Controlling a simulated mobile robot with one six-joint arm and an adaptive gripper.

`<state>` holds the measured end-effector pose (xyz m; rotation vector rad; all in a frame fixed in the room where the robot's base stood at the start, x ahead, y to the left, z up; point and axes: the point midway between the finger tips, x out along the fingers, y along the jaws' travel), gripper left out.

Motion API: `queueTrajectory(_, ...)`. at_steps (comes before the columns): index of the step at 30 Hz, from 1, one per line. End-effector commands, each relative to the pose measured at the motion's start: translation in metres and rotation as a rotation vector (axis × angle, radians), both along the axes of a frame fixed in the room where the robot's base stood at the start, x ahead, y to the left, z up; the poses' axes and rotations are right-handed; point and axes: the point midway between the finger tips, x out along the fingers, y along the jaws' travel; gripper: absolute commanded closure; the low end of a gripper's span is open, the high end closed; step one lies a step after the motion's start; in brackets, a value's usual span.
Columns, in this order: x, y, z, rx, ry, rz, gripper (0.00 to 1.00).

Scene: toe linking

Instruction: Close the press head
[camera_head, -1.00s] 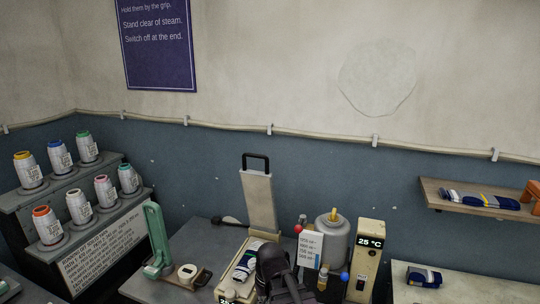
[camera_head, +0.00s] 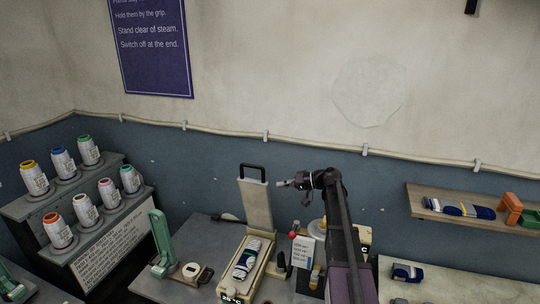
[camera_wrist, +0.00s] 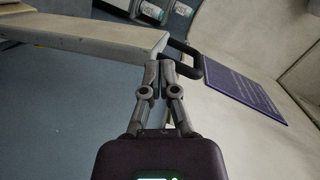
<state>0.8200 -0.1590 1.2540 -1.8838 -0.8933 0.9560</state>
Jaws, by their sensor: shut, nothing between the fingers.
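The press head (camera_head: 257,207) is a cream plate standing raised, leaning slightly back, with a black handle (camera_head: 253,167) on its top edge. My gripper (camera_head: 281,184) is shut and empty, just right of the head's upper part in the head view. In the wrist view, the shut fingertips (camera_wrist: 161,68) appear just below the head (camera_wrist: 105,38) and beside the handle (camera_wrist: 186,56). I cannot tell whether they touch it.
My arm covers much of the steam pot and temperature box right of the press. A small green press (camera_head: 160,240) stands open on the left, near a rack of thread cones (camera_head: 86,205). A shelf (camera_head: 425,210) with socks is at right.

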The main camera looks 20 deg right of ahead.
Motion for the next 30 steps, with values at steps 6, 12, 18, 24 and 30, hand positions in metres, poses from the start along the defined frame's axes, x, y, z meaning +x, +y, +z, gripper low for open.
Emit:
queueTrajectory(6,0.031,-0.066,0.063,0.143,-0.136,-0.065,1.0)
queueTrajectory(12,0.035,-0.086,0.079,0.189,-0.184,-0.086,1.0)
queueTrajectory(18,0.035,-0.086,0.078,0.191,-0.185,-0.086,1.0)
queueTrajectory(24,0.035,-0.085,0.078,0.19,-0.185,-0.085,1.0)
queueTrajectory(30,0.04,-0.078,0.078,0.189,-0.184,-0.085,1.0)
